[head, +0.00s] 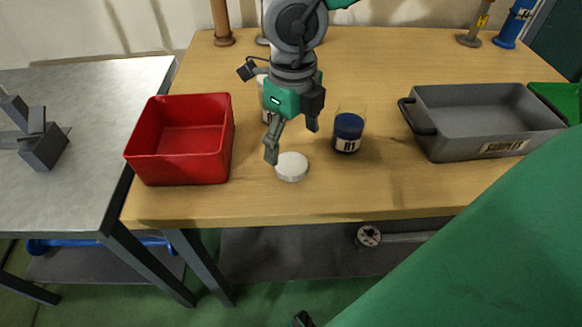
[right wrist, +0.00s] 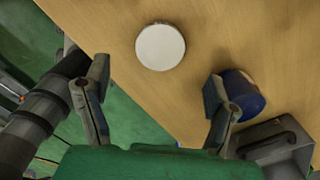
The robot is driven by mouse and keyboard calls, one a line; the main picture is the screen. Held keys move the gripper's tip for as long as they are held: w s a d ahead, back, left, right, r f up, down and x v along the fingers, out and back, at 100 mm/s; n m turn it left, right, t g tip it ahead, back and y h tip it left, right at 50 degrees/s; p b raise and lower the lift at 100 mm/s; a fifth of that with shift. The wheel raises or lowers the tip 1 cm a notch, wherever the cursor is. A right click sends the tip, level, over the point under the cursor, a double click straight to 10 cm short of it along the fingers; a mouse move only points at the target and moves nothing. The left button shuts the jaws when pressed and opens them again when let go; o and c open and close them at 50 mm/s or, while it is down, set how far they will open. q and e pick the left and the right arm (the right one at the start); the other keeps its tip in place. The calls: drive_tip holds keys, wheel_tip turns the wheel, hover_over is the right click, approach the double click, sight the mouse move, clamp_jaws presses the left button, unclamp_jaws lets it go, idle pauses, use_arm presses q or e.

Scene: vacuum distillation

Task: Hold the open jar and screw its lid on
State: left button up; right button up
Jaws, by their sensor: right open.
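The open jar (head: 348,132) stands upright on the wooden table, with dark blue contents, a clear upper part and a pale label. In the right wrist view the jar (right wrist: 243,95) is partly hidden behind one finger. The round white lid (head: 291,167) lies flat on the table, left of and nearer than the jar. It also shows whole in the right wrist view (right wrist: 160,47). My right gripper (head: 291,140) hangs above the table near the lid, fingers apart and empty. In the right wrist view its fingertips (right wrist: 157,82) are spread wide.
A red bin (head: 180,173) stands left of the lid. A grey handled tray (head: 475,148) labelled SAMPLES stands at the right. Another container (head: 264,97) is partly hidden behind my right gripper. A metal table (head: 80,95) adjoins at the left.

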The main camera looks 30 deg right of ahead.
sight(291, 163)
drive_tip(key=shift+f, duration=0.6)
wheel_tip(291, 163, down, 5)
drive_tip(key=shift+w+f+b, duration=0.15)
drive_tip(key=shift+b, duration=1.05)
drive_tip(key=c, duration=0.8)
